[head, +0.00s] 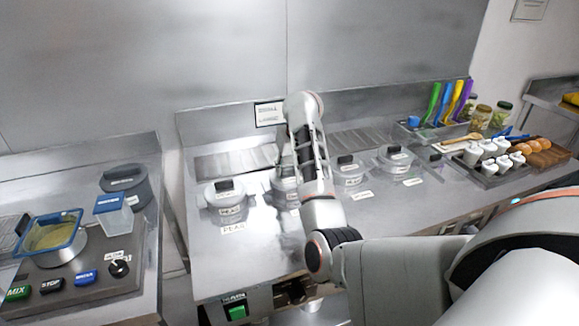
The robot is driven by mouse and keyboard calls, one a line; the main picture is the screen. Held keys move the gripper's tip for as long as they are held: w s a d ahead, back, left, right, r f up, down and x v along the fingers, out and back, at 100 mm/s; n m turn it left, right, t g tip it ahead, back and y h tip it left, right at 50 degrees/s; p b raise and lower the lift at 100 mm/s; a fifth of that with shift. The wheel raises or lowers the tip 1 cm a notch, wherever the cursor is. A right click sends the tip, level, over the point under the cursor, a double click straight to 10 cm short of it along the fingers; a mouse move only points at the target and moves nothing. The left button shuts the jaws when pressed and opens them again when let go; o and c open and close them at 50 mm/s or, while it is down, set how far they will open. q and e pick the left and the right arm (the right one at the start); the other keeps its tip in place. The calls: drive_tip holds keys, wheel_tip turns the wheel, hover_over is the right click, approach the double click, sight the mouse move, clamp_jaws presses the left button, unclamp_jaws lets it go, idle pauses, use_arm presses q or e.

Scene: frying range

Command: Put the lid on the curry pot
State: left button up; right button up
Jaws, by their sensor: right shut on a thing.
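Several grey lidded pots with dark knobs stand in a row on the steel counter. The leftmost pot (223,196) and two pots to the right, one (350,174) and another (394,160), show well. Another pot (284,188) is partly covered by my right arm. Their labels are too small to read surely, so I cannot tell which is the curry pot. My left gripper is out of view.
A left counter holds a control panel with buttons (85,277), a blue-rimmed basket (50,238), a clear blue-lidded box (113,215) and a dark round pot (126,182). White cups (487,150), jars (501,115) and coloured utensils (445,103) crowd the right end. The counter's front left is clear.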

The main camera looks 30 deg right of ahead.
idle(0.3)
drive_tip(key=o, duration=1.2)
drive_tip(key=o, duration=0.5)
